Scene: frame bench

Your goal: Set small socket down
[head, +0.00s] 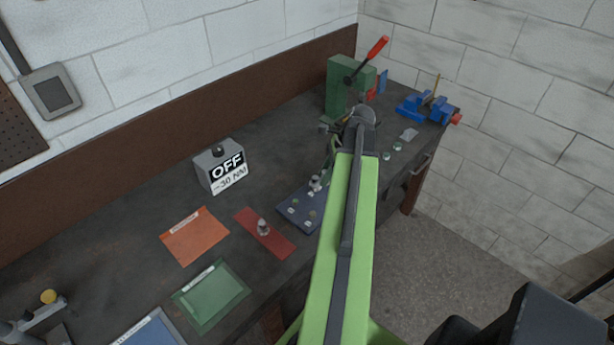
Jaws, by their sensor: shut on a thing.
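My gripper (322,179) is small in the head view, beyond my green arm link, and points down over the dark blue board (304,225). It is shut on a small, light metal piece, the small socket (315,186), at the board's far edge. I cannot tell whether the socket touches the board. The board shows a few small round marks or recesses. My arm hides its right side. Another metal socket (263,227) stands upright on the red mat (278,245), left of the board.
A grey box reading "OFF −30 NM" (221,170) stands behind the mats. Orange (195,238) and green (210,295) mats lie left. A green press (341,88) with a red-handled lever and a blue vise (415,107) stand at the far end. Small discs lie near the right edge.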

